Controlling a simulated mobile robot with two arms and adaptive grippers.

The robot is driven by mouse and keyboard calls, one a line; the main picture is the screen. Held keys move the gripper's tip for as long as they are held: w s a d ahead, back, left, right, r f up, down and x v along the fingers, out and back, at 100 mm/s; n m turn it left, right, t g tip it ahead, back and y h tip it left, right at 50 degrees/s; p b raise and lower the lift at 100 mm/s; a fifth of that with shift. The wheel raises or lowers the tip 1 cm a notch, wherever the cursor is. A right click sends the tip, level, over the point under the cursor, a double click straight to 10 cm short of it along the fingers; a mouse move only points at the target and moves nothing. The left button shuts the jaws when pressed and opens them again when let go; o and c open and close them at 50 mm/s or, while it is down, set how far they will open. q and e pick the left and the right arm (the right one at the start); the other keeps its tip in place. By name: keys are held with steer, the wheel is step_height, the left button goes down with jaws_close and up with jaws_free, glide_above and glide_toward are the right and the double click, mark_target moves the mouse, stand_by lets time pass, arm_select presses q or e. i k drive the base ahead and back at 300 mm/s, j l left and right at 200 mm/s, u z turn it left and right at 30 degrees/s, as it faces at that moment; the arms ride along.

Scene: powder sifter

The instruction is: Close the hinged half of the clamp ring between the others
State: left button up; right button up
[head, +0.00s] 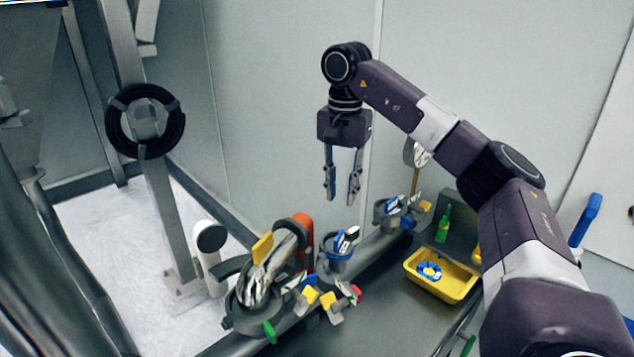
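Three clamp assemblies stand in a row along a dark rail. The middle clamp ring (336,265) is a grey ring with blue parts. A black and white piece (347,238) sticks up at its top; whether this is the hinged half is too small to tell. The near clamp ring (240,318) is larger, with a shiny metal body and a yellow tab. The far clamp ring (388,217) is grey with blue and yellow parts. My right gripper (341,192) points down, open and empty, above the middle ring and apart from it. My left gripper is not in view.
A yellow tray (437,290) holding a blue ring stands right of the rail, with a green bottle (443,226) behind it. A round gauge (416,153) rises beyond the far ring. An orange part (303,234) stands beside the near ring.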

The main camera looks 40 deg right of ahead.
mark_target(326, 283)
steer(key=k+j, duration=0.55)
steer(key=j, duration=0.2)
steer(key=k+j, duration=0.6)
steer(key=j, duration=0.1)
